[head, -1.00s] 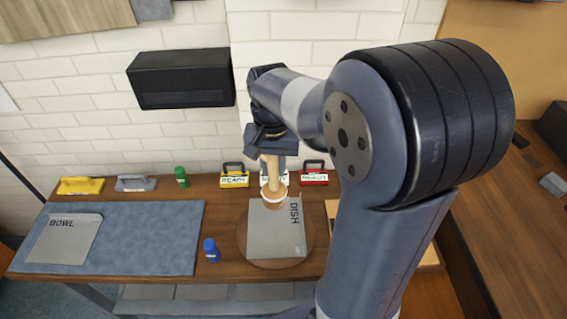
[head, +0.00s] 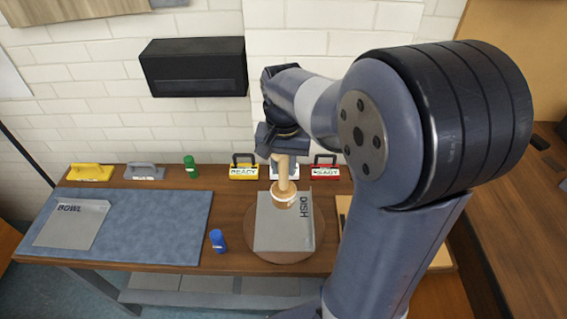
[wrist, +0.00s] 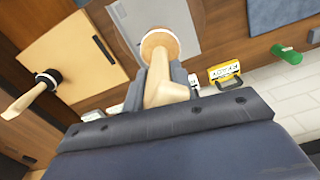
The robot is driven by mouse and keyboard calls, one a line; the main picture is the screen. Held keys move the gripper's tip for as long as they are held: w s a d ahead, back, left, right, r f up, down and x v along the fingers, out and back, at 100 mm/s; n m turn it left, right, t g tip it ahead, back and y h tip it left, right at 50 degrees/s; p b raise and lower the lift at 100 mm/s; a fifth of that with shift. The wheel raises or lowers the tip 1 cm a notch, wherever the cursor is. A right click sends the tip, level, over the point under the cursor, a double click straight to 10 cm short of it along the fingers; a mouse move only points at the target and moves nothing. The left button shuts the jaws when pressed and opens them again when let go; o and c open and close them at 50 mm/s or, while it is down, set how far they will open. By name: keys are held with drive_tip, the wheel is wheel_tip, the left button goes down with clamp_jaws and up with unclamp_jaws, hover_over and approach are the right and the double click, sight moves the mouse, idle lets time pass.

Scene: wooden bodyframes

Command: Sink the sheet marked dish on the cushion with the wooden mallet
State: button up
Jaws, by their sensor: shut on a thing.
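My gripper (head: 281,150) is shut on the handle of the wooden mallet (head: 284,195). The mallet hangs head down over the far part of the grey sheet marked DISH (head: 275,232). I cannot tell whether its head touches the sheet. The sheet lies on the round brown cushion (head: 281,257), whose rim shows around it. The wrist view shows the mallet (wrist: 160,45) between the fingers of my gripper (wrist: 166,80), with its round head over the grey sheet (wrist: 187,28).
A sheet marked BOWL (head: 72,224) lies on the blue mat (head: 165,226) at left. A blue bottle (head: 217,240) stands between mat and cushion. Yellow (head: 244,169) and red (head: 325,169) READY-labelled items stand behind. Another mallet (wrist: 35,95) rests by a wooden board (wrist: 75,55).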

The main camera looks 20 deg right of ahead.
sight(283, 189)
wheel_tip(283, 189, down, 10)
drive_tip(key=b, duration=0.7)
drive_tip(key=shift+r+p, duration=0.55)
drive_tip(key=shift+r, duration=0.05)
clamp_jaws()
wheel_tip(283, 189, up, 9)
drive_tip(key=p, duration=0.7)
drive_tip(key=shift+f, duration=0.3)
